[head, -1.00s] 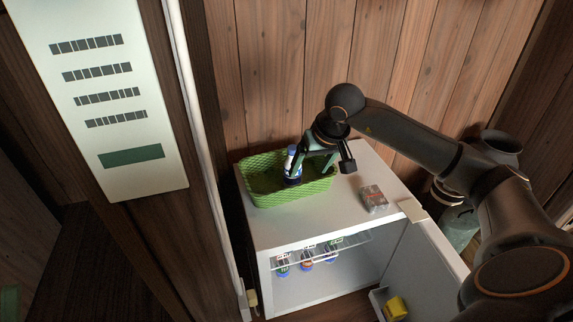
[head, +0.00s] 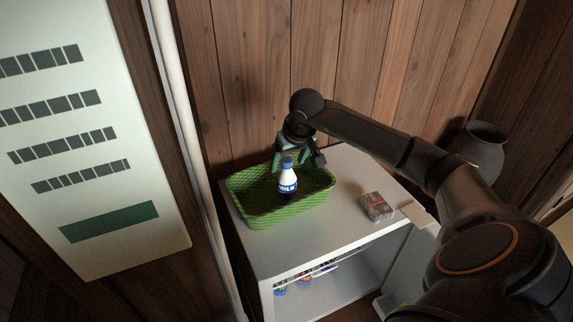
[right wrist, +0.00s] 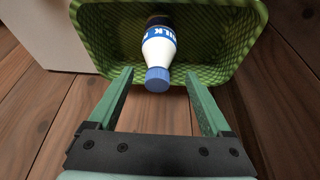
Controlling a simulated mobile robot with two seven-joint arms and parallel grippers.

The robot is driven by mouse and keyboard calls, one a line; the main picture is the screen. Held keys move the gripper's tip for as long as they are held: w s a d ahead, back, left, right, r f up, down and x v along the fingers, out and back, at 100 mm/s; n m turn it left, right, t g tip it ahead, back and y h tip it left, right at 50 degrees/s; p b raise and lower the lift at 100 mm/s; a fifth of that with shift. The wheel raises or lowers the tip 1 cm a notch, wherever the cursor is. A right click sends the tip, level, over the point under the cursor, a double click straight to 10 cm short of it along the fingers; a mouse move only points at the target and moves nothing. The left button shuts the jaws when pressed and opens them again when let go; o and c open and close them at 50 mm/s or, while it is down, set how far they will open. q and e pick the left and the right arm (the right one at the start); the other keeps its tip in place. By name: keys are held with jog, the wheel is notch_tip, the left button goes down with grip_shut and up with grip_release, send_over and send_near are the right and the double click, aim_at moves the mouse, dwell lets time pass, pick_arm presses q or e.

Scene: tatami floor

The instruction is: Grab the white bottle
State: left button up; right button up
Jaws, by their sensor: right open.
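The white bottle (head: 288,184) has a blue cap and a blue milk label. It stands in the green basket (head: 252,218) on top of a white cabinet. In the right wrist view the bottle (right wrist: 159,50) shows cap towards me, inside the basket (right wrist: 100,40). My right gripper (head: 299,158) is open, just behind the bottle in the head view. In the right wrist view its two green fingers (right wrist: 158,76) point at the bottle, one on each side of the cap, with gaps. My left gripper is not in view.
A small grey-and-red pack (head: 377,207) lies on the white cabinet top (head: 330,234), right of the basket. Several bottles stand on a shelf inside the open cabinet. A dark vase (head: 480,150) stands at right; a wooden wall (head: 330,50) is close behind.

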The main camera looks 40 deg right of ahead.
aim_at(286, 181)
jog(key=x, duration=0.1)
jog(key=b+x, duration=0.1)
jog(key=x, duration=0.1)
jog(key=b+x, duration=0.1)
jog(key=x, duration=0.1)
jog(key=shift+w+d+f, duration=0.1)
jog(key=shift+w+d, duration=0.15)
jog(key=shift+w, duration=0.1)
jog(key=c, duration=1.1)
jog(key=shift+s, duration=0.1)
grip_shut()
jog(key=shift+f, duration=0.1)
